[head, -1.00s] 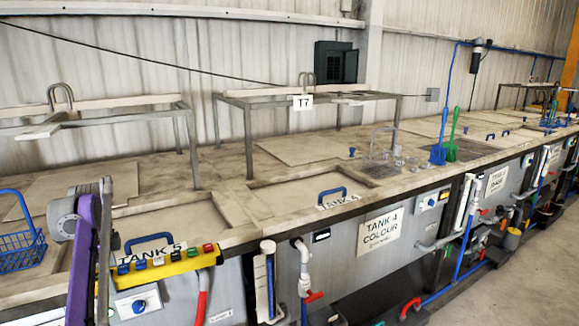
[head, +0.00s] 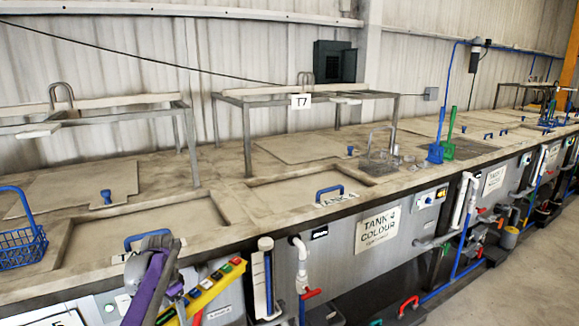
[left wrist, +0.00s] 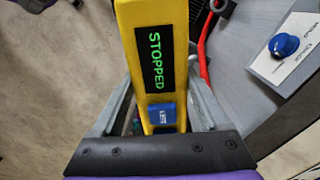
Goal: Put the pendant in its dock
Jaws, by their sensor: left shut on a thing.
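The pendant (head: 214,288) is a long yellow box with coloured buttons, tilted at the lower edge of the head view in front of the tank fronts. In the left wrist view the pendant (left wrist: 152,45) shows a dark display reading STOPPED in green and a blue button. My left gripper (head: 178,296) is shut on the pendant, with a grey finger on each side of it; it also shows in the left wrist view (left wrist: 158,118). I cannot make out a dock in either view. My right gripper is out of view.
The tank bench has a blue basket (head: 22,246) at the left and a blue lid handle (head: 148,238) near the pendant. A white pipe (head: 301,265) and a red lever (head: 312,294) stick out from the front. Open floor (head: 520,285) lies at the right.

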